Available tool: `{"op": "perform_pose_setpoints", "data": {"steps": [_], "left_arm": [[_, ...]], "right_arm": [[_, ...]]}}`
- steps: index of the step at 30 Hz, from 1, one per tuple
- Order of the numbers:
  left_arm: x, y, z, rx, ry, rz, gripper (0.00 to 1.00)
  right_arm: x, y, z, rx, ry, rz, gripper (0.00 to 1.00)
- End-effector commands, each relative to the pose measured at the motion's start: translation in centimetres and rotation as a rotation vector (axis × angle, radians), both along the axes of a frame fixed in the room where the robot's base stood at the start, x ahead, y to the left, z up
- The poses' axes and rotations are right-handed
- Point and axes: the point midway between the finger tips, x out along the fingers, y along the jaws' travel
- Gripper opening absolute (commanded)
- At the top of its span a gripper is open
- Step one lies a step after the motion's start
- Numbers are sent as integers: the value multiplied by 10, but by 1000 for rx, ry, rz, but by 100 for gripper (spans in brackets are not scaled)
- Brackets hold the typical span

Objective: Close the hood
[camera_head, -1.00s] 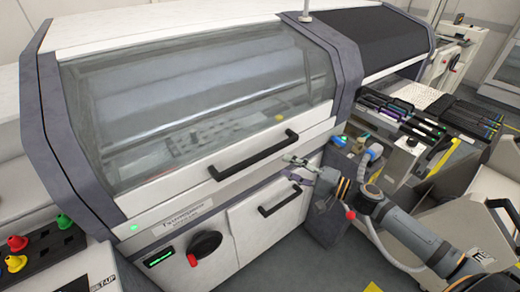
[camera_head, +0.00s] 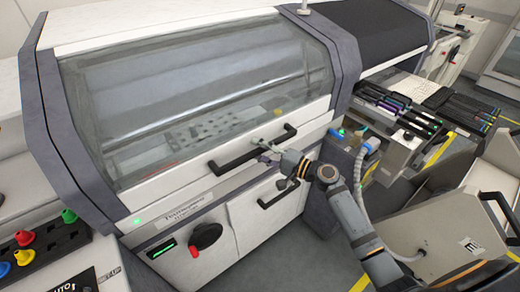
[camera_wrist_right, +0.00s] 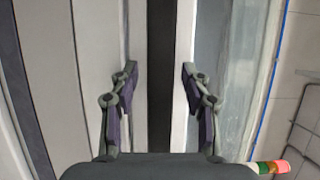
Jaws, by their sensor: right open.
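The hood (camera_head: 90,130) is a white frame with a large clear window (camera_head: 200,85) on the front of the machine. Its black bar handle (camera_head: 228,163) runs along the lower front edge. My right gripper (camera_head: 262,150) is open at the middle of this handle. In the right wrist view the dark handle bar (camera_wrist_right: 160,40) runs upright between the two spread fingers of my right gripper (camera_wrist_right: 158,85). I see no clear contact of the fingers with the bar. My left gripper is not in view.
Below the hood are a second black handle (camera_head: 272,194) on a white front panel and a black-and-red rotary switch (camera_head: 207,236). Coloured knobs (camera_head: 68,216) sit at lower left. Feeder trays (camera_head: 400,110) and a trolley (camera_head: 440,225) stand to the right.

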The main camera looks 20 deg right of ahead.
Motion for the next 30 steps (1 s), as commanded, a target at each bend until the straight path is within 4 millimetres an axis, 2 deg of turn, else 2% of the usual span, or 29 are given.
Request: {"op": "perform_pose_setpoints", "data": {"steps": [3,13,23,26,30], "left_arm": [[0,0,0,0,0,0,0],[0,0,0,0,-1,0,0],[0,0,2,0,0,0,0],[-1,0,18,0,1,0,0],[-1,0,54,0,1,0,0]], "right_arm": [[0,0,0,0,0,0,44],[0,0,0,0,0,0,0],[-1,-1,2,-1,1,0,0],[-5,-2,14,-7,15,1,0],[-16,-6,42,-23,55,1,0]]}}
